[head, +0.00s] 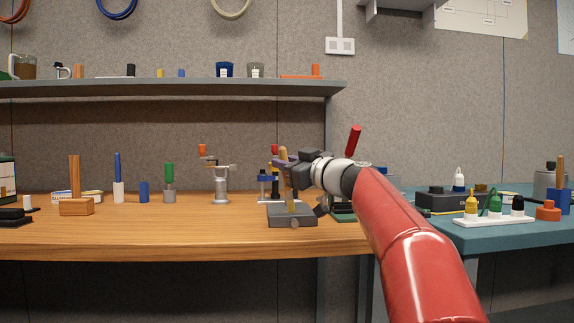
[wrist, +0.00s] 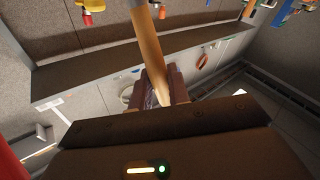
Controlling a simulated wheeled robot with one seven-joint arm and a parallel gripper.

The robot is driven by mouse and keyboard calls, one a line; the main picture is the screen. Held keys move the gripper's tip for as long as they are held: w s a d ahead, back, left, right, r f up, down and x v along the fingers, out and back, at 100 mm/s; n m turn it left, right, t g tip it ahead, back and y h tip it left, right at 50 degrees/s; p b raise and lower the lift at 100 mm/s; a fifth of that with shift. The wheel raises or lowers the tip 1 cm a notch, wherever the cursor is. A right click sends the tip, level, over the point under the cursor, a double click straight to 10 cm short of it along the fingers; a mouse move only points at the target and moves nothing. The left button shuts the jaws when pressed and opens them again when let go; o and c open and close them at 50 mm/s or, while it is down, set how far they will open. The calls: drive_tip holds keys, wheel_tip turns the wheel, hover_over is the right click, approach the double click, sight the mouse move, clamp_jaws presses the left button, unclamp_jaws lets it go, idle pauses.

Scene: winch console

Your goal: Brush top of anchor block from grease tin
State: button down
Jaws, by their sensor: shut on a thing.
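My gripper (head: 292,172) is shut on a brush with a wooden handle (head: 283,153). The handle also shows between the fingers (wrist: 163,86) in the wrist view (wrist: 147,48). In the head view the brush is nearly upright, with its yellowish lower end down at a dark grey block (head: 292,220), which looks like the anchor block, on the wooden bench. I cannot tell whether the brush touches the block's top. A low round tin (head: 91,194) at the left of the bench may be the grease tin; its contents are not clear.
Left of the block on the wooden bench (head: 180,235) stand a metal fitting (head: 221,185), a green-handled tool (head: 169,182), a blue cylinder (head: 144,192) and a wooden block (head: 76,207). Blue-topped posts (head: 264,185) stand close behind my gripper. A teal bench (head: 500,240) with bottles is at right.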

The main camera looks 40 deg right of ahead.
drive_tip(key=shift+w+a+b, duration=0.2)
drive_tip(key=shift+a+b, duration=0.5)
drive_tip(key=shift+a, duration=0.25)
drive_tip(key=shift+d, duration=0.1)
